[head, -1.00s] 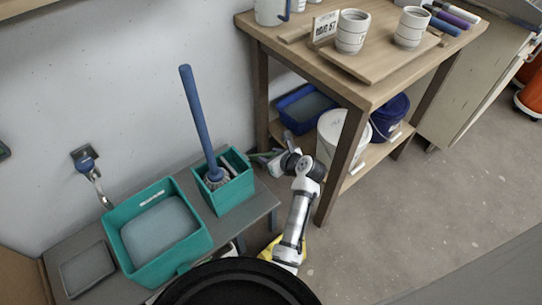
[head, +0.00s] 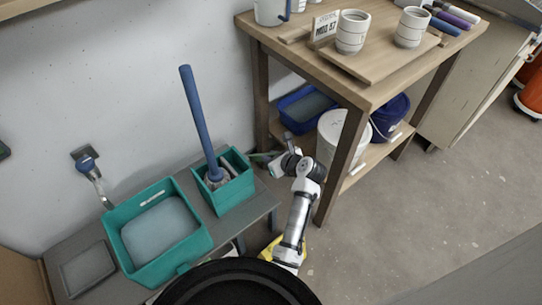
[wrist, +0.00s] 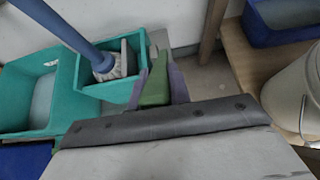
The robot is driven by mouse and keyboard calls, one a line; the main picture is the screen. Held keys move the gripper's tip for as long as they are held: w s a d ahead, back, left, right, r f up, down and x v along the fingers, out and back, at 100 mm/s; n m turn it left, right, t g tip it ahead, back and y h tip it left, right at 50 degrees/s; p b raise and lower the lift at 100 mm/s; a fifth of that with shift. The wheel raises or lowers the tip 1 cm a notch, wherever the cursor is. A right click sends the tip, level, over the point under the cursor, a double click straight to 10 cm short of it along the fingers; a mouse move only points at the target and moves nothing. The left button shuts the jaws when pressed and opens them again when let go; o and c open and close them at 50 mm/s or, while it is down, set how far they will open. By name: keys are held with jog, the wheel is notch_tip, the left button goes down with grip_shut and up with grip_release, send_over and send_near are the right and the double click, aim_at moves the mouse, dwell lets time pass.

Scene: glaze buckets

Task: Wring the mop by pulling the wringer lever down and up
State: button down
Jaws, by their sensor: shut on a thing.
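The mop's blue handle (head: 199,120) leans up and left out of the teal wringer bucket (head: 236,195). Its pale grey head (head: 214,178) sits in the bucket; it also shows in the wrist view (wrist: 112,66). My gripper (head: 268,158) is just right of the bucket, near its upper rim. In the wrist view my gripper (wrist: 163,84) is shut on a green lever-like piece (wrist: 154,86) beside the bucket's right wall. The lever's lower end is hidden behind my gripper's body.
A wider teal tub (head: 118,232) with grey water stands left of the bucket on a low grey bench (head: 262,203). A wooden table (head: 375,95) with cups is at the right. Its lower shelf holds a white bucket (head: 329,135), a blue bucket and a blue tray. Open floor lies right.

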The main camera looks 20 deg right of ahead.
jog(key=shift+s+d+f, duration=0.15)
jog(key=shift+s+f, duration=0.35)
jog(key=shift+f, duration=0.1)
jog(key=shift+s+d+f, duration=0.15)
jog(key=shift+s+f, duration=0.3)
jog(key=shift+f, duration=0.15)
jog(key=shift+r+p, duration=0.2)
jog(key=shift+p, duration=0.35)
jog(key=shift+w+a+r+p, duration=0.1)
jog(key=shift+w+r+p, duration=0.25)
jog(key=shift+p, duration=0.15)
jog(key=shift+w, duration=0.1)
jog(key=shift+c, duration=1)
grip_release()
jog(key=shift+w+a+r, duration=0.1)
jog(key=shift+w+r, duration=0.05)
jog(key=shift+r, duration=0.05)
